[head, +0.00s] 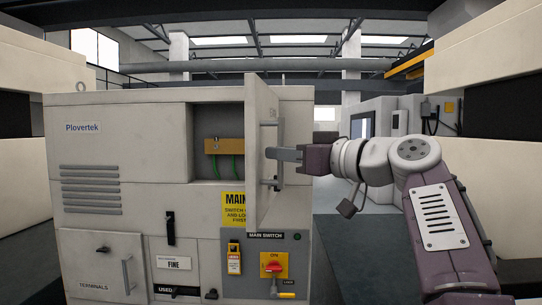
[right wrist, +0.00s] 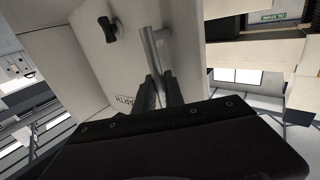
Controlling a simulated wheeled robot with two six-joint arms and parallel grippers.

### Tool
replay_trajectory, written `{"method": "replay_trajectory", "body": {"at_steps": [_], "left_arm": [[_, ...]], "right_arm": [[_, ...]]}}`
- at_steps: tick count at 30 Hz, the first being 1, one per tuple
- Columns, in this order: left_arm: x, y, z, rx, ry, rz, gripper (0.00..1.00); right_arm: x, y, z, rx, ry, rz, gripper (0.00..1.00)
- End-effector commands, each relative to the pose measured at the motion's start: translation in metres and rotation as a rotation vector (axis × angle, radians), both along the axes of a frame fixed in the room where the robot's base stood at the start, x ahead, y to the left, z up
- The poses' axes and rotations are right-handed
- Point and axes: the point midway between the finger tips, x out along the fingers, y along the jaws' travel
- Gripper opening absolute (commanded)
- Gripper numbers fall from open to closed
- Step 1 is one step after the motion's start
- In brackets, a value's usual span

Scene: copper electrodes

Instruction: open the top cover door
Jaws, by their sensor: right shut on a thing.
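The top cover door (head: 258,205) is on the upper right of the cream cabinet. It is swung outward, so I see it nearly edge-on, and the compartment behind it is exposed. A grey vertical bar handle (head: 278,131) is on its outer face. My right gripper (head: 276,154) is shut on this handle. In the right wrist view, the handle (right wrist: 152,48) runs down between the fingers (right wrist: 159,92), and the door (right wrist: 85,50) shows a dark knob and part of a label. The fingertip contact is partly hidden. My left gripper is not in view.
The cabinet (head: 130,150) has a copper-coloured bar (head: 222,146) with green wires in the open compartment. Below are a yellow sign (head: 234,208), a red main switch (head: 274,268) and a lower door (head: 95,262). Open floor (head: 355,245) lies to the right, with grey machinery behind.

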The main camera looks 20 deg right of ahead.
Motion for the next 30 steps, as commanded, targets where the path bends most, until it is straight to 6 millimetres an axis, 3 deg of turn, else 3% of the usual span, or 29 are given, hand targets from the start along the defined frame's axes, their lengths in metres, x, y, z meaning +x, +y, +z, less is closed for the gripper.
{"method": "replay_trajectory", "body": {"at_steps": [13,14,16,26,30], "left_arm": [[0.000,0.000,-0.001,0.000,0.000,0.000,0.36],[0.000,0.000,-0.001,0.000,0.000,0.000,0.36],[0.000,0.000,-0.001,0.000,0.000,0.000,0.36],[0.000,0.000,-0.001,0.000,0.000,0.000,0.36],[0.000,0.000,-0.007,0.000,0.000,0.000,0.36]], "right_arm": [[-0.001,-0.003,-0.004,-0.005,0.006,0.012,0.00],[-0.001,-0.003,-0.004,-0.005,0.007,0.012,0.16],[-0.001,-0.003,-0.004,-0.005,0.006,0.012,0.35],[-0.003,-0.003,-0.002,-0.004,0.000,0.011,0.35],[-0.014,-0.012,-0.003,-0.004,0.000,0.006,0.35]]}}
